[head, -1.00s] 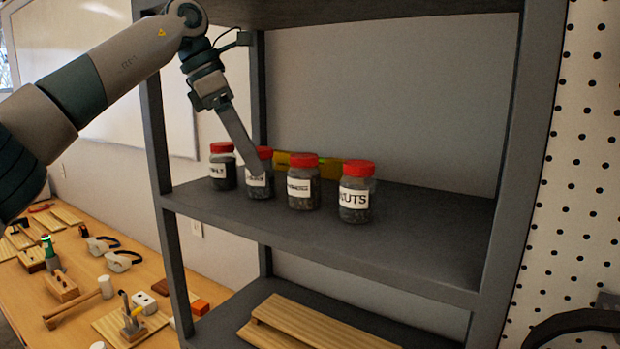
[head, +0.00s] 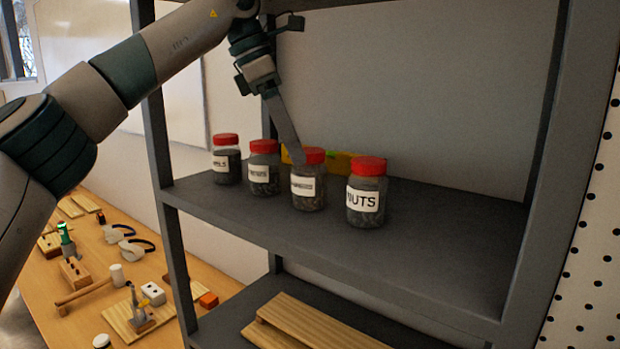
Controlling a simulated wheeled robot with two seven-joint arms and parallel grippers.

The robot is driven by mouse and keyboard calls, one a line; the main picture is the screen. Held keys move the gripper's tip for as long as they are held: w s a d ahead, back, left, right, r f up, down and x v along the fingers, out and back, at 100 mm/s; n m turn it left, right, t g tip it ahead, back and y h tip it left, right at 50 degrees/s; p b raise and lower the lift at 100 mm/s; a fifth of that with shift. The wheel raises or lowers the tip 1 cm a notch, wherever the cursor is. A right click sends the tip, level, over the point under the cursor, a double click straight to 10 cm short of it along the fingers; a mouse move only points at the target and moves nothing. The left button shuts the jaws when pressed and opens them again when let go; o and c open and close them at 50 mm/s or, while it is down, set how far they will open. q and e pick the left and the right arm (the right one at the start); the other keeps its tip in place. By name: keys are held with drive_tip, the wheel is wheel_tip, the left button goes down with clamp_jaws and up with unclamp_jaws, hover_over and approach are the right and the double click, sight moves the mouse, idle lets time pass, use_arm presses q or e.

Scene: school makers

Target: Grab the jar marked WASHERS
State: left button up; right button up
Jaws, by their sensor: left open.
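Several clear jars with red lids and dark contents stand upright in a row on the upper grey shelf. The rightmost jar (head: 367,190) reads NUTS. The third jar from the left (head: 309,192) has a longer label, too blurred to read with certainty; it may be WASHERS. The second jar (head: 263,180) and the leftmost jar (head: 226,170) have labels too small to read surely. My left gripper (head: 298,160) is open and empty, pointing down with its visible finger overlapping the left side of the third jar's lid. I cannot tell if it touches. My right gripper is out of view.
A yellow object (head: 340,161) lies behind the jars. The shelf (head: 430,235) is bare to their right, bounded by grey uprights. Wooden planks (head: 310,325) lie on the shelf below. A workbench (head: 95,275) with tools stands at lower left.

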sight(310, 177)
use_arm(q)
drive_tip(key=shift+x, duration=1.25)
drive_tip(key=shift+w, duration=0.1)
drive_tip(key=shift+p, duration=0.35)
drive_tip(key=shift+d+f+p, duration=0.3)
drive_tip(key=shift+f+p, duration=0.05)
drive_tip(key=shift+f, duration=0.1)
drive_tip(key=p+x, duration=0.2)
drive_tip(key=x, duration=0.1)
drive_tip(key=shift+s+d+f, duration=0.15)
drive_tip(key=shift+s+f, duration=0.05)
drive_tip(key=shift+s, duration=0.2)
drive_tip(key=shift+d+f, duration=0.1)
drive_tip(key=shift+f, duration=0.2)
drive_tip(key=shift+c, duration=0.6)
